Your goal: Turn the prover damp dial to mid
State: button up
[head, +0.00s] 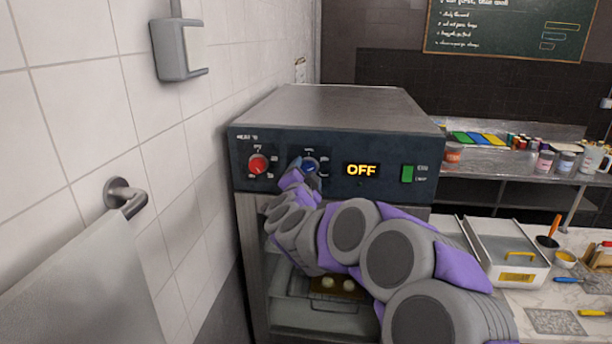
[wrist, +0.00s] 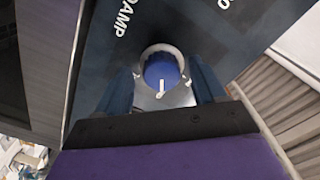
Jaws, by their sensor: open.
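The prover (head: 335,105) is a steel cabinet with a dark control panel. Its blue damp dial (head: 309,166) sits between a red dial and the display, partly hidden by my gripper (head: 297,172). In the wrist view the blue dial (wrist: 160,68) has a pale ring and a white pointer mark near its lower edge; "DAMP" is printed beside it. My gripper (wrist: 163,82) is open, with one dark finger on each side of the dial. I cannot tell whether the fingers touch it. Which setting the pointer marks is unclear.
The panel also has a red dial (head: 259,164), a display (head: 361,170) reading OFF and a green switch (head: 407,173). A tiled wall with a towel rail (head: 125,196) stands close on the left.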

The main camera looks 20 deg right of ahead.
jog(key=v, duration=1.7)
jog(key=shift+a, duration=0.2)
jog(key=shift+s+f, duration=0.15)
